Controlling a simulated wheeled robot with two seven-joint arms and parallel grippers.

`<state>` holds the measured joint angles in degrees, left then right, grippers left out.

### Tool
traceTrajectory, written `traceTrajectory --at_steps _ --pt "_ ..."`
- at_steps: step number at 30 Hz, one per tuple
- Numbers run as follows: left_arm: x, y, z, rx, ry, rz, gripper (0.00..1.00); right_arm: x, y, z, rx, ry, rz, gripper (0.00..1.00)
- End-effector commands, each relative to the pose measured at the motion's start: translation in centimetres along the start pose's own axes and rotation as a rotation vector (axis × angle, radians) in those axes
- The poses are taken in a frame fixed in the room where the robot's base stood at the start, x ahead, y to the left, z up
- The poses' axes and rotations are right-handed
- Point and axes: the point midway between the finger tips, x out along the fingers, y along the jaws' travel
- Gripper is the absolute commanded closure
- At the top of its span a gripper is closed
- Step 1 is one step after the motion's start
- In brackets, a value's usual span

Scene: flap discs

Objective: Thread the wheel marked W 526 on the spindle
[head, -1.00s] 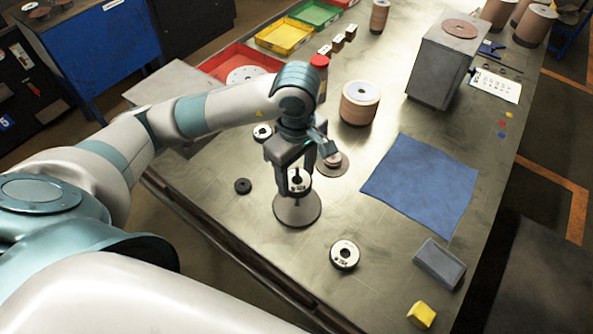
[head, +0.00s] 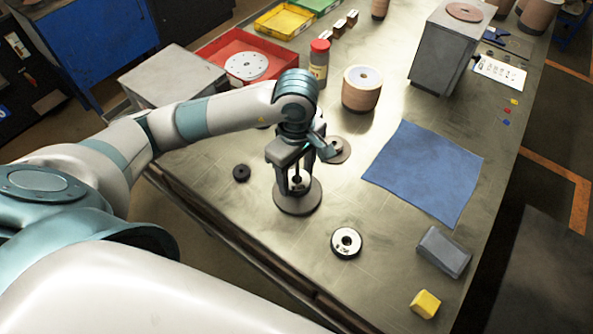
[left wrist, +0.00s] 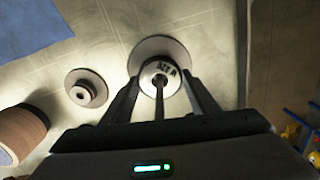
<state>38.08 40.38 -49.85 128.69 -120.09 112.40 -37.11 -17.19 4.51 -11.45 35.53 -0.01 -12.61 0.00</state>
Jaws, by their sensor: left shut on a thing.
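My left gripper (head: 297,188) points down over the spindle's round grey base (head: 312,203), its fingers on either side of a pale wheel with a dark centre. In the left wrist view the wheel (left wrist: 149,72) is around the upright spindle rod (left wrist: 158,102), low over the base (left wrist: 172,46). The gripper (left wrist: 160,90) is shut on this wheel. Its dark marking appears upside down and is too small to read surely. Another pale wheel (head: 334,249) with a dark hub lies flat on the bench. My right gripper is not in view.
A small black ring (head: 241,173) lies left of the spindle. A grey disc with a hub (head: 341,155) and a brown disc stack (head: 361,95) stand behind it. A blue cloth (head: 423,172), grey block (head: 444,252) and yellow block (head: 425,304) lie to the right.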

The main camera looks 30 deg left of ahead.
Motion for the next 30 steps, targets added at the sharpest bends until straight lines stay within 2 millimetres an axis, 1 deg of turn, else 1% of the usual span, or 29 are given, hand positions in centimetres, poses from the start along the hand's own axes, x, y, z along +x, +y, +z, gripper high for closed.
traceTrajectory --at_steps 2,3,4,5,14,19,23,30 --pt "0.7 0.0 0.0 -0.001 -0.001 0.000 0.73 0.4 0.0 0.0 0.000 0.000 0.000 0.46" --pt "0.4 0.0 0.0 0.000 0.000 0.001 0.36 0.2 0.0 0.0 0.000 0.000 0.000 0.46" --pt "0.3 0.0 0.0 0.000 0.000 0.000 0.29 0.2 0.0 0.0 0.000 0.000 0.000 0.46" --pt "0.4 0.0 0.0 0.000 0.000 0.000 0.24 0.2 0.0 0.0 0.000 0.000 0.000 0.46" --pt "0.4 0.0 0.0 0.000 0.000 0.000 0.24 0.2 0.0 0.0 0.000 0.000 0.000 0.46" --pt "-0.2 0.1 0.0 0.001 -0.001 0.001 0.24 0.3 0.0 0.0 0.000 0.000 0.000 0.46" --pt "-1.2 0.1 0.0 0.001 -0.002 0.003 0.24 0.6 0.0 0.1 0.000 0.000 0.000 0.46" --pt "-4.1 0.1 0.0 0.002 0.000 0.005 0.24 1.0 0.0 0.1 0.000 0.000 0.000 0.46"
